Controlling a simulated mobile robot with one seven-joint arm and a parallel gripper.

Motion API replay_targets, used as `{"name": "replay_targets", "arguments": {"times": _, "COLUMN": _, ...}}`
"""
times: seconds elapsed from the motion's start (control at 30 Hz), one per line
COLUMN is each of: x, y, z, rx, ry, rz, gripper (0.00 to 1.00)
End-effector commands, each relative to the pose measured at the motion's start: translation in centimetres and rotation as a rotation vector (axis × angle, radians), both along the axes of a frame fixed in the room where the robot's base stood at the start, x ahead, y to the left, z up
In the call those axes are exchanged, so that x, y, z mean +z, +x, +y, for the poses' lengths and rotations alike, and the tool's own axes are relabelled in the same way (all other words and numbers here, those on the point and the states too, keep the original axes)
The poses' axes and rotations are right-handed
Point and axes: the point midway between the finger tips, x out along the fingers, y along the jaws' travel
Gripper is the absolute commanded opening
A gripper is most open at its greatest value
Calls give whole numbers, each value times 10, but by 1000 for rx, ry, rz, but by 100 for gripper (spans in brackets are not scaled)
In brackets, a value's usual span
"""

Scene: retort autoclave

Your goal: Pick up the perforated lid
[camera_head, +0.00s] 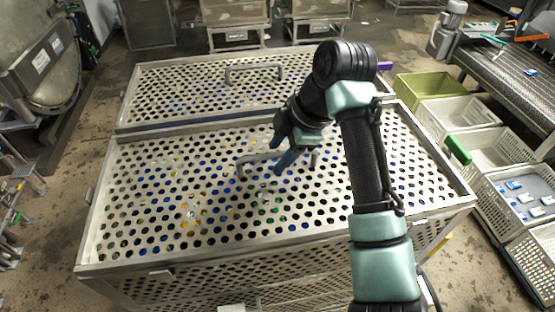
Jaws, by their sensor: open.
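A perforated metal lid (150,215) covers the near half of a large perforated basket, with blue and yellow things showing through its holes. Its bar handle (250,159) stands up near the lid's middle. My gripper (281,159) is open at this handle, its blue fingers pointing down and to the left. The fingers overlap the handle in the picture; I cannot tell whether they straddle or touch it. A similar perforated lid (190,95) with its own bar handle (255,72) lies behind. My arm hides the near lid's right part.
A green crate (430,84) and several pale crates stand along the right, some holding small blue and white items. A metal conveyor (510,75) is at the upper right. A large round metal vessel (45,65) stands at the left.

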Motion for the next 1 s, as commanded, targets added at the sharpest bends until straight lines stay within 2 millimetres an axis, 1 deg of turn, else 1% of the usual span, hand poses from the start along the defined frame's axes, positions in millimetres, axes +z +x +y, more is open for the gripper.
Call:
{"name": "replay_targets", "arguments": {"times": 0.13, "x": -9, "y": 2, "z": 4, "rx": 0, "ry": -1, "rz": 1, "gripper": 52}}
{"name": "replay_targets", "arguments": {"times": 0.33, "x": -11, "y": 2, "z": 4, "rx": 1, "ry": -1, "rz": 0, "gripper": 52}}
{"name": "replay_targets", "arguments": {"times": 0.37, "x": -11, "y": 2, "z": 4, "rx": 1, "ry": -1, "rz": 0, "gripper": 49}}
{"name": "replay_targets", "arguments": {"times": 0.4, "x": -11, "y": 2, "z": 4, "rx": 1, "ry": -1, "rz": 0, "gripper": 41}}
{"name": "replay_targets", "arguments": {"times": 0.47, "x": -11, "y": 2, "z": 4, "rx": 1, "ry": -1, "rz": 0, "gripper": 31}}
{"name": "replay_targets", "arguments": {"times": 0.5, "x": -10, "y": 2, "z": 4, "rx": 1, "ry": -1, "rz": 0, "gripper": 23}}
{"name": "replay_targets", "arguments": {"times": 0.63, "x": -10, "y": 2, "z": 4, "rx": 1, "ry": -1, "rz": 0, "gripper": 0}}
{"name": "replay_targets", "arguments": {"times": 1.0, "x": -10, "y": 2, "z": 4, "rx": 0, "ry": 0, "rz": 0, "gripper": 0}}
